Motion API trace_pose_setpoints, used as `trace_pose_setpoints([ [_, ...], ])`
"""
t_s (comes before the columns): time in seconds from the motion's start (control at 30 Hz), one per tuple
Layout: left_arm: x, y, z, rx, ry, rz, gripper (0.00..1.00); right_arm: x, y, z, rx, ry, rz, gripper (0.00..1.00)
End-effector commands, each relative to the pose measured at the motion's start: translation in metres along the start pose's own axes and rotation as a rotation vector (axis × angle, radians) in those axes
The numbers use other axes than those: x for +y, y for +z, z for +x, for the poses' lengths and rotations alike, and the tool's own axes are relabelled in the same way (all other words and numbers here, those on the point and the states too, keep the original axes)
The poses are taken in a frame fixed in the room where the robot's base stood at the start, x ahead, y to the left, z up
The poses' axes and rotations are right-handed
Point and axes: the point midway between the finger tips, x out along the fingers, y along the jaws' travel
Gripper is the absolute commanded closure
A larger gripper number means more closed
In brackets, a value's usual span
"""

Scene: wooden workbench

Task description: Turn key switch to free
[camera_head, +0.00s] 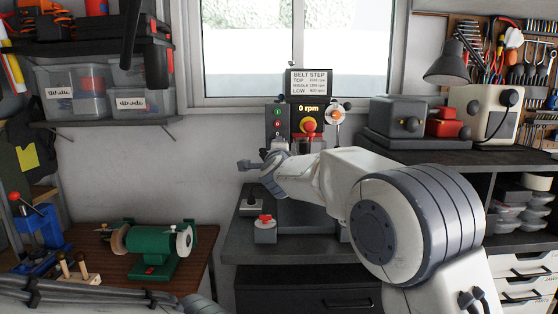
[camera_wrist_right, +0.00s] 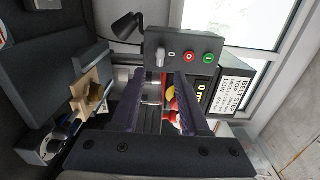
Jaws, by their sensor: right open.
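The drill press control panel (camera_head: 277,118) carries a green and a red button on its left section in the head view. In the right wrist view the same grey panel (camera_wrist_right: 183,47) appears turned sideways, with a small grey key switch (camera_wrist_right: 160,57) at its left end. My right gripper (camera_wrist_right: 160,76) is open, and the key switch shows just beyond and between its two fingertips; I see no contact. My left gripper is not in view.
A red and yellow stop button (camera_head: 309,126) and an rpm display are beside the panel. A speed sign (camera_head: 310,83) stands above. A small box with a red knob (camera_head: 265,221) stands on the bench below my gripper. A green grinder (camera_head: 152,250) is at the left.

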Motion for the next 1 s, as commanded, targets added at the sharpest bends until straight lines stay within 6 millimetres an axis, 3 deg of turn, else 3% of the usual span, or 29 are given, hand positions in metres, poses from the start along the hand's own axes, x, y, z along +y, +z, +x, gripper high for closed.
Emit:
trace_pose_setpoints([
  [0.23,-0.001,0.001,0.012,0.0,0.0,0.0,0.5,0.001,0.0,-0.034,0.0,-0.001,0.0,0.55],
  [0.7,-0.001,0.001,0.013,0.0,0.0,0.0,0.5,0.005,-0.003,-0.04,-0.006,0.013,-0.026,0.55],
  [0.77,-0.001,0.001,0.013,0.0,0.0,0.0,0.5,0.017,-0.009,-0.042,-0.023,0.043,-0.087,0.55],
  [0.87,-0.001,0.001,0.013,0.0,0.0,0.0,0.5,0.058,-0.025,-0.056,-0.09,0.149,-0.286,0.55],
  [1.0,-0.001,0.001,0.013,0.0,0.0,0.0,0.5,0.143,-0.06,-0.1,-0.251,0.369,-0.631,0.55],
])
